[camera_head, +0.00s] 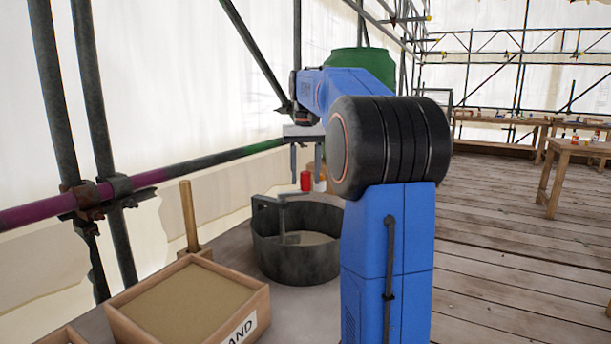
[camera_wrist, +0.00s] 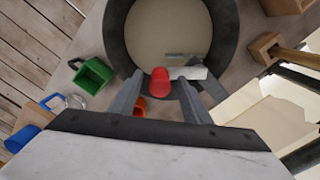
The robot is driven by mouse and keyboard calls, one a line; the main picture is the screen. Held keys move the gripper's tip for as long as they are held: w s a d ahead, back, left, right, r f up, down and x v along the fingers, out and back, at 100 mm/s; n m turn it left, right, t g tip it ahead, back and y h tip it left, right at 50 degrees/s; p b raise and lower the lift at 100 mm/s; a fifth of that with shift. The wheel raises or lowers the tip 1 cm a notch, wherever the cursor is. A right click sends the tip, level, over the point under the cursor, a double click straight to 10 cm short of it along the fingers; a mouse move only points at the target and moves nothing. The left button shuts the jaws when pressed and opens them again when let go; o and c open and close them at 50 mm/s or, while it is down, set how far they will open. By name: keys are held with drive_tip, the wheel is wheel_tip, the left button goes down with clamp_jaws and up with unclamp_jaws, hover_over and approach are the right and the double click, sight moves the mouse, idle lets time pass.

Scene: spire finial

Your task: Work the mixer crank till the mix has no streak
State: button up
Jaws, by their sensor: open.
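The mixer drum (camera_head: 290,262) is a dark grey round tub on the bench, with a pale mix (camera_head: 310,238) inside. In the wrist view the mix (camera_wrist: 165,30) looks an even beige where it shows; I see no clear streak, but part is hidden. The crank has a grey arm and a red handle (camera_head: 306,181) standing above the tub. My gripper (camera_head: 306,172) is open over the crank, pointing down. In the wrist view the red handle (camera_wrist: 160,82) lies between the fingers (camera_wrist: 160,95), with gaps on both sides.
A wooden box of sand (camera_head: 190,303) stands in front of the tub, with a wooden post (camera_head: 189,215) behind it. The wrist view shows a green container (camera_wrist: 93,75), a blue cup (camera_wrist: 22,138) and an orange thing (camera_wrist: 140,107). A scaffold pole (camera_head: 150,178) runs along the left.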

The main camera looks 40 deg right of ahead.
wheel_tip(320, 180, up, 12)
idle(0.5)
drive_tip(key=shift+s+f, duration=0.1)
drive_tip(key=shift+f, duration=0.05)
idle(1.0)
